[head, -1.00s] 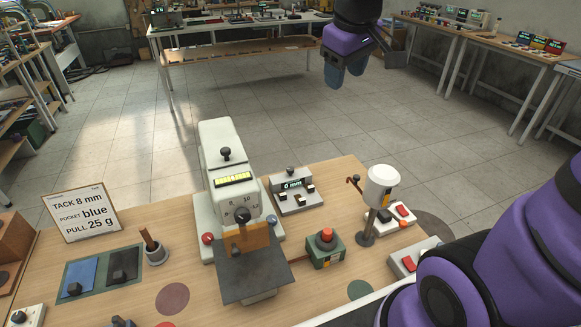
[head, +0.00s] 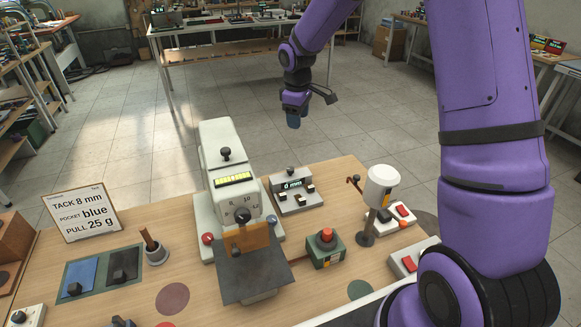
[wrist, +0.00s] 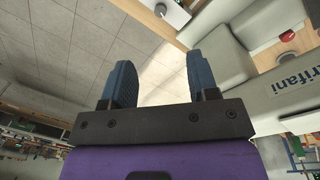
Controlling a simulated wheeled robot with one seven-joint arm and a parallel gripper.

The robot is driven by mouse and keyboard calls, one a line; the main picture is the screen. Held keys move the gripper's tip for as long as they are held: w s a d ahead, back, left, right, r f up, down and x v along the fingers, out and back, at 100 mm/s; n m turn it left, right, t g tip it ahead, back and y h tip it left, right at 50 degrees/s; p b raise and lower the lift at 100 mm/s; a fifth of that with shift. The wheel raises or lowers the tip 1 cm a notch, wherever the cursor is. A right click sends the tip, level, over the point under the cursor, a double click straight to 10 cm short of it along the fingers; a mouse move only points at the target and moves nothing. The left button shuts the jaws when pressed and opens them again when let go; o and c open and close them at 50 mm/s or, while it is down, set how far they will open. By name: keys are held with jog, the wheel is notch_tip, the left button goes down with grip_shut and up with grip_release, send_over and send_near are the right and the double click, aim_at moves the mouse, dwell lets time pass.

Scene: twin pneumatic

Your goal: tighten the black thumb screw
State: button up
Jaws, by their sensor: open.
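A white machine (head: 217,165) stands on the wooden table, with a lit yellow strip and a numbered dial. A black knob (head: 242,216) sits at the dial's centre and another black knob (head: 225,154) stands on top of the machine. Which of them is the black thumb screw I cannot tell. My gripper (head: 293,117) hangs in the air behind and right of the machine, clear of both knobs. The wrist view shows its two blue fingers (wrist: 160,82) apart with nothing between them, and the machine's pale lettered body (wrist: 275,95) at the right.
A green box with a red button (head: 325,250) and a white cup on a post (head: 381,187) stand further right. A sign (head: 79,212) and blue and black pads stand left.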

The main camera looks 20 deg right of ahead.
jog(key=n, duration=0.2)
send_over(291, 168)
notch_tip(291, 168, down, 11)
jog(key=shift+g+y, duration=0.3)
jog(key=shift+g, duration=0.1)
notch_tip(291, 168, down, 11)
jog(key=shift+a+r, duration=0.1)
jog(key=shift+r, duration=0.05)
jog(key=c, duration=0.9)
